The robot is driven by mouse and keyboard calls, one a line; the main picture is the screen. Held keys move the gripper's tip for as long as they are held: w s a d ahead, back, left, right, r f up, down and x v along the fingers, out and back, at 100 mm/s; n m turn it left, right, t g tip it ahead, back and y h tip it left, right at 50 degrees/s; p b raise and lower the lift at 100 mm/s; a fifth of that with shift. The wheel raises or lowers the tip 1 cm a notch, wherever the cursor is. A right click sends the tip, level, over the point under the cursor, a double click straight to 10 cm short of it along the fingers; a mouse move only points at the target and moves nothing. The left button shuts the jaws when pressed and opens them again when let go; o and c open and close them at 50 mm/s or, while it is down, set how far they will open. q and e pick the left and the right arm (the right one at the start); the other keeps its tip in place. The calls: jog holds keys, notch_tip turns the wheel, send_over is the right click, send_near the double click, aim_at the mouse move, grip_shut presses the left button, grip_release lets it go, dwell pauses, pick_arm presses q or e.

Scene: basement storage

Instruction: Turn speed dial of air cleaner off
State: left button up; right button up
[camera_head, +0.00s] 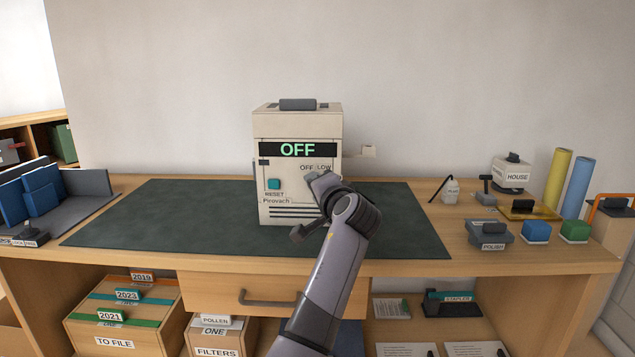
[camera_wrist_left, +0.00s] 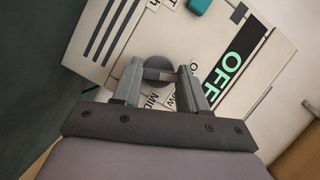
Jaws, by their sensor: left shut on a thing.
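The air cleaner (camera_head: 272,124) is a cream box standing upright on a dark mat (camera_head: 140,215) on the bench. Its display (camera_head: 298,150) reads OFF in green, and the display also shows in the left wrist view (camera_wrist_left: 232,72). A teal reset button (camera_head: 274,184) is on its left front. The round dark speed dial (camera_wrist_left: 152,61) is between the fingers of my left gripper (camera_wrist_left: 160,74), which is shut on it. In the head view my left gripper (camera_head: 318,183) covers the dial and part of its labels. OFF and LOW show above it. My right gripper is out of view.
A grey handle (camera_head: 297,104) is on top of the cleaner. Blue books (camera_head: 40,190) stand left. A drawer (camera_head: 240,290) is below. The mat is clear on both sides.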

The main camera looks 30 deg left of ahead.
pick_arm(q)
jog(key=shift+n+h+p, duration=0.4)
jog(key=shift+n, duration=0.2)
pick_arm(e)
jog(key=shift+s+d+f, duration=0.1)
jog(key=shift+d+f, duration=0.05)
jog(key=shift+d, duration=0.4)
pick_arm(q)
jog(key=o, duration=1.1)
jog(key=shift+c, duration=0.2)
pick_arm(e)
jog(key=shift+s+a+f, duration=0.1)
pick_arm(q)
jog(key=shift+d, duration=0.1)
jog(key=p+v, duration=0.1)
jog(key=v, duration=0.6)
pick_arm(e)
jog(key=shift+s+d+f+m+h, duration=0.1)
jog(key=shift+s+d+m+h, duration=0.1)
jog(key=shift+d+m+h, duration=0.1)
